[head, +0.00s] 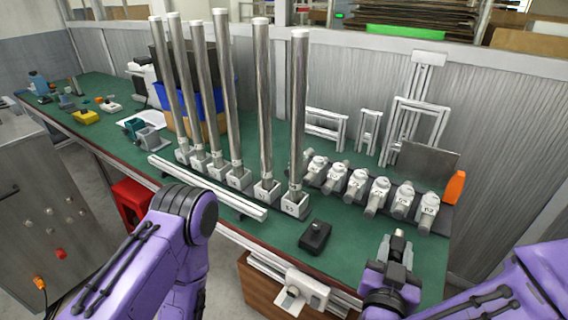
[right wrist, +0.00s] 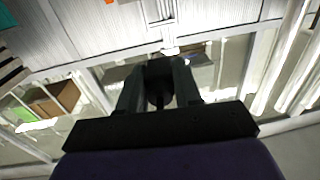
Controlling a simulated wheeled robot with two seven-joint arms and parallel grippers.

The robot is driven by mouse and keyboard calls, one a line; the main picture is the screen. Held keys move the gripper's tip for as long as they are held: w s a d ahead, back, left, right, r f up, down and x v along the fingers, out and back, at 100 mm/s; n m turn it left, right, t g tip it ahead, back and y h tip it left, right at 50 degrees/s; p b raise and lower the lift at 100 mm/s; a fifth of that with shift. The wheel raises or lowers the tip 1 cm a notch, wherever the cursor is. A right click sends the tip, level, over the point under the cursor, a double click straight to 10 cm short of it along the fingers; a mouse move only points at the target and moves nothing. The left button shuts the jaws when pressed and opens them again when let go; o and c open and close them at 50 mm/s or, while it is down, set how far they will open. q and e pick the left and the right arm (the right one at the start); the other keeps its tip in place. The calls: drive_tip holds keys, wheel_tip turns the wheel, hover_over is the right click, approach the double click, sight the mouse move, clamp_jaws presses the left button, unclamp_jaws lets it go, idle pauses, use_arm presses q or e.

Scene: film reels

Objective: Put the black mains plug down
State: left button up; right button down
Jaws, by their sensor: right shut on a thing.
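My right gripper (head: 397,250) is near the front right of the green bench, in front of the row of white-grey fittings. It is shut on the black mains plug, a small dark piece (head: 397,244) between the fingertips. In the right wrist view the plug (right wrist: 160,82) shows as a dark, shadowed shape between the two fingers (right wrist: 158,95). I cannot tell whether it touches the bench. My left arm comes in at the lower left of the head view; its gripper is not in view.
The green bench top (head: 345,262) has bare room left of my right gripper. A black box with a knob (head: 315,236) lies there. Upright metal tubes (head: 299,120) stand in white bases behind. Numbered fittings (head: 379,194) and an orange bottle (head: 455,188) stand nearby.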

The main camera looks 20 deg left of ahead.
use_arm(q)
wheel_tip(320, 180, down, 8)
drive_tip(key=b, duration=0.5)
use_arm(e)
drive_tip(key=s+a+f+m+h, duration=0.1)
drive_tip(key=s+a+f, duration=0.4)
drive_tip(key=f, duration=0.1)
drive_tip(key=shift+s+a+h, duration=0.35)
drive_tip(key=shift+a+h, duration=0.05)
drive_tip(key=w+d+f, duration=0.4)
drive_tip(key=d+f, duration=0.1)
drive_tip(key=w+d+f, duration=0.5)
drive_tip(key=shift+w+d+f, duration=0.15)
drive_tip(key=shift+w+d, duration=0.1)
drive_tip(key=shift+d, duration=0.05)
wheel_tip(320, 180, down, 3)
drive_tip(key=shift+r+b, duration=0.2)
drive_tip(key=shift+b, duration=0.25)
use_arm(q)
drive_tip(key=shift+f, duration=0.55)
use_arm(e)
drive_tip(key=shift+a, duration=0.1)
